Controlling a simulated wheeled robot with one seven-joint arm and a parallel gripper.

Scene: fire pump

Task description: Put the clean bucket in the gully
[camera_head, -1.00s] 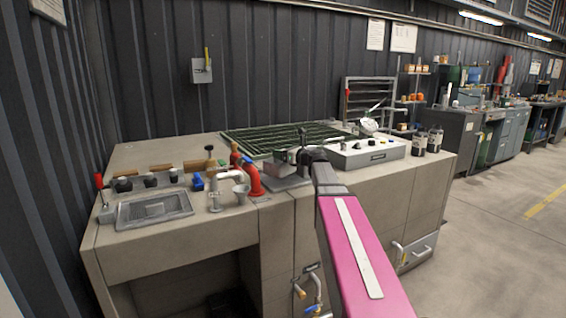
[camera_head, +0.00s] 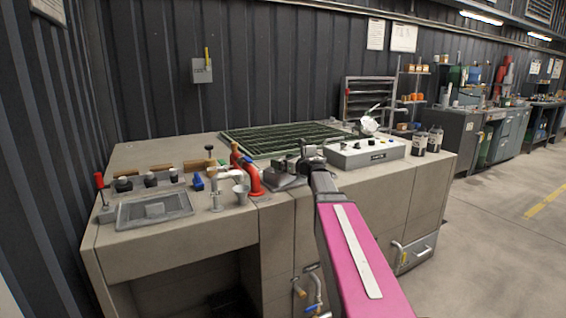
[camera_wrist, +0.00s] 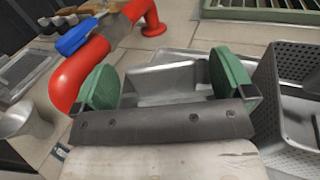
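My gripper (camera_wrist: 168,85) is open, with a green pad on each side. A plain grey metal box like a small bucket (camera_wrist: 165,80) lies between and beyond the pads; I cannot tell whether they touch it. A darker perforated grey bin (camera_wrist: 285,95) stands just right. In the head view my gripper (camera_head: 300,165) is low over these metal parts, right of the red pipe, and its fingers are hard to make out. A recessed grey tray (camera_head: 130,217), possibly the gully, is at the left of the bench. Which container is the clean bucket is not certain.
A red bent pipe (camera_wrist: 82,72) with a blue handle (camera_wrist: 76,37) stands close left of my gripper. A metal funnel cup (camera_head: 241,192) is beside it. A green grating (camera_head: 285,138) lies behind, and a control box (camera_head: 365,153) is to the right.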

